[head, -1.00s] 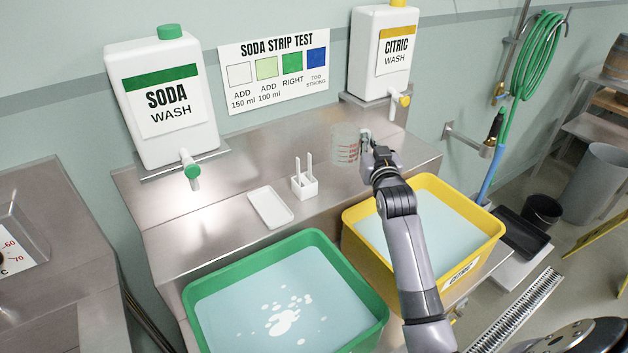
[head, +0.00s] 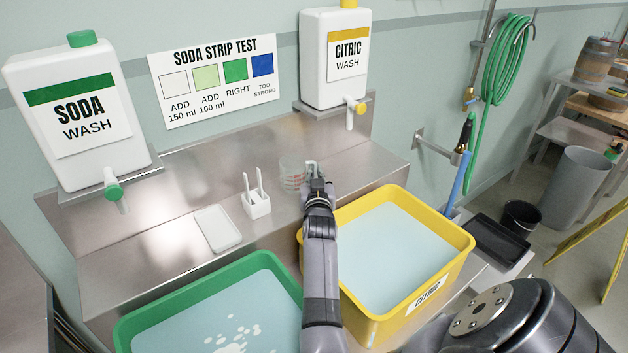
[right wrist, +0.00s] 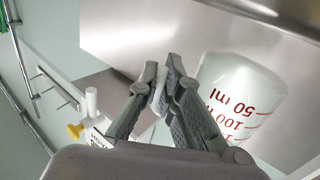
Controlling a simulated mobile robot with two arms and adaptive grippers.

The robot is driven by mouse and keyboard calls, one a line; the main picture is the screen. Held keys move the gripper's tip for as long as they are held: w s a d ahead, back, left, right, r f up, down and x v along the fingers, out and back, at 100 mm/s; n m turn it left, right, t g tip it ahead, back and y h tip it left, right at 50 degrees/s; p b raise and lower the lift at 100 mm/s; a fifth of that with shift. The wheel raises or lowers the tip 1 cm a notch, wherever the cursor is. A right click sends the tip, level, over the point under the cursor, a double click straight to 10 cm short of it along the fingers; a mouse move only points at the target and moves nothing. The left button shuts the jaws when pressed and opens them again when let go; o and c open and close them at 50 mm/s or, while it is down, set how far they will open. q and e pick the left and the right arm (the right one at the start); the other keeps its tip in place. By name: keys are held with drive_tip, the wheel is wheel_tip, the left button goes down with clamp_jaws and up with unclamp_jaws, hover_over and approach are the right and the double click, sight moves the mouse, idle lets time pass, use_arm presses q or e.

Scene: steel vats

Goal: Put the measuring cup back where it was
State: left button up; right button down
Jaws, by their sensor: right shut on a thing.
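The measuring cup (head: 291,175) is clear with red marks. In the head view it is over the steel shelf, right of the white strip holder and below the citric wash jug. My right gripper (head: 314,168) is at its right side, shut on the cup, seemingly at its handle. In the right wrist view, the fingertips (right wrist: 168,72) are closed together and the cup (right wrist: 240,90) shows beside them with red 50 ml and 100 marks. I cannot tell whether its base touches the shelf. My left gripper is not in view.
The white strip holder (head: 257,205) and white tray (head: 217,229) are left of the cup. The citric jug (head: 334,85) with its yellow tap is behind. The yellow tub (head: 450,238) and green tub (head: 135,330) are in front. Bare shelf (head: 365,160) lies to the right.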

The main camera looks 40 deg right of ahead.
wheel_tip(320, 180, down, 2)
drive_tip(key=shift+f, duration=0.4)
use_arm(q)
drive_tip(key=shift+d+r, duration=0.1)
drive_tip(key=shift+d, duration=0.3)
use_arm(e)
drive_tip(key=shift+f, duration=0.15)
drive_tip(key=c, duration=1.8)
unclamp_jaws()
drive_tip(key=shift+r, duration=0.25)
